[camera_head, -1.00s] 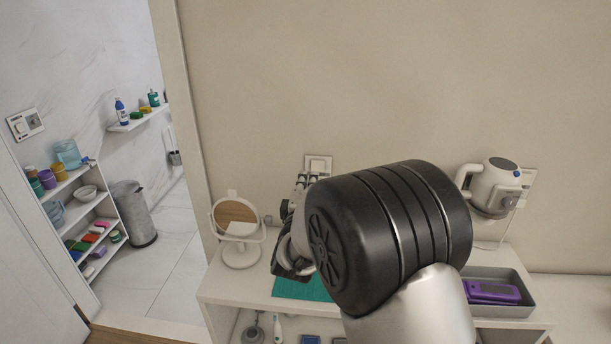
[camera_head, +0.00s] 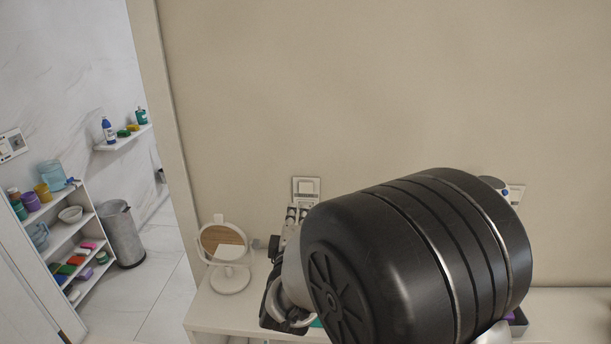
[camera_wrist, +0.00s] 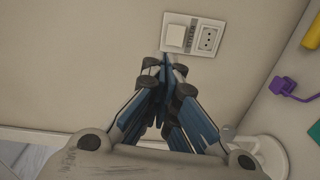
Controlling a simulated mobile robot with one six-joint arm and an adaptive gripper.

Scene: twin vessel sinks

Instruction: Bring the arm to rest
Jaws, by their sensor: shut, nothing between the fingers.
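My gripper (camera_wrist: 166,75) shows in the wrist view with its fingers drawn together and nothing between them. Its tips point toward a wall plate with a switch and socket (camera_wrist: 193,35); I cannot tell the exact gap. In the head view my arm's large black joint fills the lower right and hides most of the white shelf unit (camera_head: 205,315).
A round white mirror (camera_head: 226,255) stands close to the left of my gripper. The wall above is bare. At the far left are a shelf of coloured items (camera_head: 65,240), a grey bin (camera_head: 123,235) and a small wall shelf (camera_head: 122,140). The kettle-like appliance is almost hidden.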

